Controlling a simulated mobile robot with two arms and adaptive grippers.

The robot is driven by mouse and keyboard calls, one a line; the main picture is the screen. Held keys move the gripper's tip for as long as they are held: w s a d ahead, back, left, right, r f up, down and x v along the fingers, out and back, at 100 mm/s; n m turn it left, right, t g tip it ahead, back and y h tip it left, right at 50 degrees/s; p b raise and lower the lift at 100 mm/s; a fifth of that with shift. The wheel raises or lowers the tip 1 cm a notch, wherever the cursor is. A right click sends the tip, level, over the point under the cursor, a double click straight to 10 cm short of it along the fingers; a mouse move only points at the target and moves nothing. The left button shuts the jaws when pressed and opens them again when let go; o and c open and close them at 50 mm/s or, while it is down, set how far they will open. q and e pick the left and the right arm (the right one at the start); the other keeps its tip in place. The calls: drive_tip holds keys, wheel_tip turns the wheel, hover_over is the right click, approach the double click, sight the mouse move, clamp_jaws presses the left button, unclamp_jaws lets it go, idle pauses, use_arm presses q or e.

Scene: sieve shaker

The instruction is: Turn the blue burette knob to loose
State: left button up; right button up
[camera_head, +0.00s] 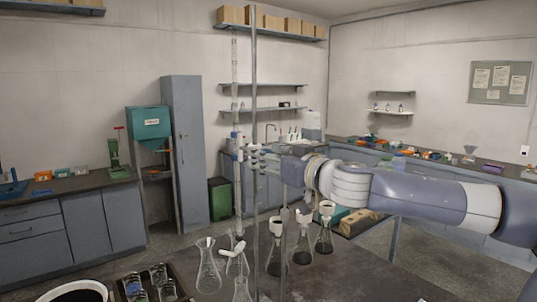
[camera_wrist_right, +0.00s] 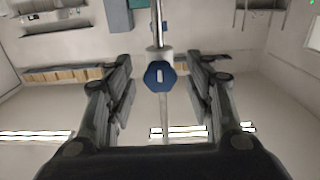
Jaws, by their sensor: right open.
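The blue burette knob (camera_wrist_right: 159,76) shows in the right wrist view as a faceted blue cap with a pale slot, between my right gripper's (camera_wrist_right: 160,88) two fingers. The fingers are spread apart, with a gap on each side of the knob. In the head view the burette (camera_head: 235,75) is a thin upright graduated tube beside a grey stand rod (camera_head: 255,60). Blue parts show at its valve (camera_head: 236,144), small and partly hard to make out. My right arm reaches in from the right to this height. My left gripper is not in view.
Conical flasks (camera_head: 207,272) stand on the dark table below, some with white funnels (camera_head: 326,208). A dark tray with glassware (camera_head: 137,288) is at the front left. Counters (camera_head: 60,190) and a grey cabinet (camera_head: 184,150) line the back.

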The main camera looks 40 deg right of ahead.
drive_tip(key=c, duration=1.1)
drive_tip(key=shift+n, duration=0.4)
drive_tip(key=n, duration=1.6)
drive_tip(key=shift+n+b, duration=0.35)
drive_tip(key=shift+n, duration=0.35)
